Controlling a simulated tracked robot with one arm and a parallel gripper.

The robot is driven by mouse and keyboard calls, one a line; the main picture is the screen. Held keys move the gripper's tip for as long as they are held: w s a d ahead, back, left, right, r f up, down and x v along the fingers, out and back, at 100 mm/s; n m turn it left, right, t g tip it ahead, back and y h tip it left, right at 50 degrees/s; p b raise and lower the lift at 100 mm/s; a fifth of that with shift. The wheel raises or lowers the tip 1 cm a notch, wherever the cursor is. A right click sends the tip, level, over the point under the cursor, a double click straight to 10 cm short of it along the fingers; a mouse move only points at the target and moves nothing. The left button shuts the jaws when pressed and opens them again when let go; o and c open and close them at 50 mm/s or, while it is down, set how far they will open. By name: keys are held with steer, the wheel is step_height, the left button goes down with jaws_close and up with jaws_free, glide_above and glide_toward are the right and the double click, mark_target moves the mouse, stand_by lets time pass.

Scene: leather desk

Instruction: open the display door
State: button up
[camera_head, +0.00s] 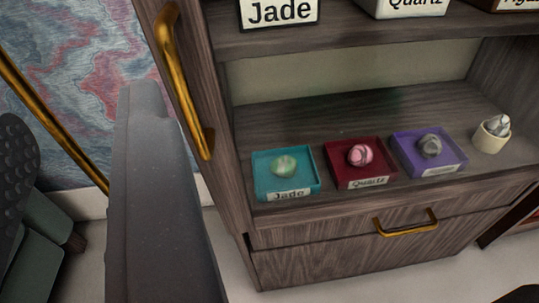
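A dark wood display cabinet (355,237) fills the middle and right of the view. A vertical gold handle (179,88) is fixed to an upright wooden strip at the cabinet's left front edge. The shelves show behind this front; I cannot tell whether a glass pane covers them. My gripper (142,105) appears only as a grey slab standing up at left of centre. Its upper end lies left of the handle in the picture, with a visible gap between them. I cannot make out two separate fingertips or anything held.
The shelf holds a teal Jade tray (262,185), a red Quartz tray (340,175), a purple tray (405,155) and a small cream cup (482,140). A drawer with a gold handle (405,222) is below. A dark dotted greenish object (15,180) stands at far left.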

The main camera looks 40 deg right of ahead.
steer(key=h, duration=0.1)
glide_toward(182, 94)
steer(key=b+x, duration=0.3)
steer(key=x, duration=0.7)
steer(key=shift+w+d, duration=0.15)
steer(key=shift+w, duration=0.25)
